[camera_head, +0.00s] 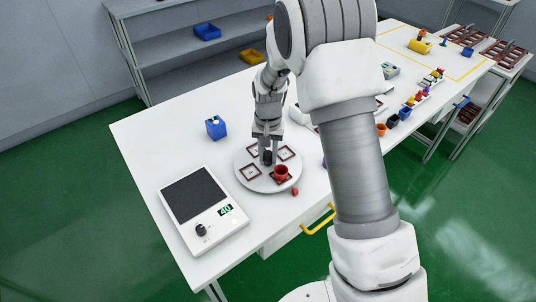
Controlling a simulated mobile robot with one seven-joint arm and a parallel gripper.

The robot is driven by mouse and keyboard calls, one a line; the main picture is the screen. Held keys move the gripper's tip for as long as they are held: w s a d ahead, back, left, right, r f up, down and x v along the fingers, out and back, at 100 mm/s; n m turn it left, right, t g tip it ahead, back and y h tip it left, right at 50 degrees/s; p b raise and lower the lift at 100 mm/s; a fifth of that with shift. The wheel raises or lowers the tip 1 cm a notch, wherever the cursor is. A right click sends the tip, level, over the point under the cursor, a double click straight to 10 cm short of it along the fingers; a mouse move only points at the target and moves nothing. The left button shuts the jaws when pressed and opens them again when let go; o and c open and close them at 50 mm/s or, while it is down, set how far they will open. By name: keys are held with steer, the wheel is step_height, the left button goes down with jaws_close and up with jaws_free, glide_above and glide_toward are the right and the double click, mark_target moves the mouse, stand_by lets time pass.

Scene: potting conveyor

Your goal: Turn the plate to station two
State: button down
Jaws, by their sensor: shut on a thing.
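The round white plate (244,172) lies on the white table, with several dark-red square frames marked on it. A red pot (281,172) stands upright in the square at the plate's near right. My gripper (267,152) reaches down over the middle of the plate and is shut on a dark knob (267,158) there. A small red marker (295,191) sits on the table just off the plate's near right edge. The far part of the plate is partly hidden by my gripper. Station numbers cannot be read.
A scale (217,223) with a green display stands left of the plate. A blue box (216,128) stands behind it. Several small coloured pots (404,112) line up at the right, partly behind my arm. The table's left back is clear.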

steer(key=shift+m, duration=2.3)
steer(key=shift+m+p, duration=0.55)
steer(key=shift+m, duration=1.55)
steer(key=shift+w+r+m+p, duration=0.1)
steer(key=shift+m+p, duration=0.8)
steer(key=shift+m, duration=1.5)
steer(key=shift+m+p, duration=0.65)
steer(key=shift+m, duration=1.35)
steer(key=c, duration=0.6)
jaws_free()
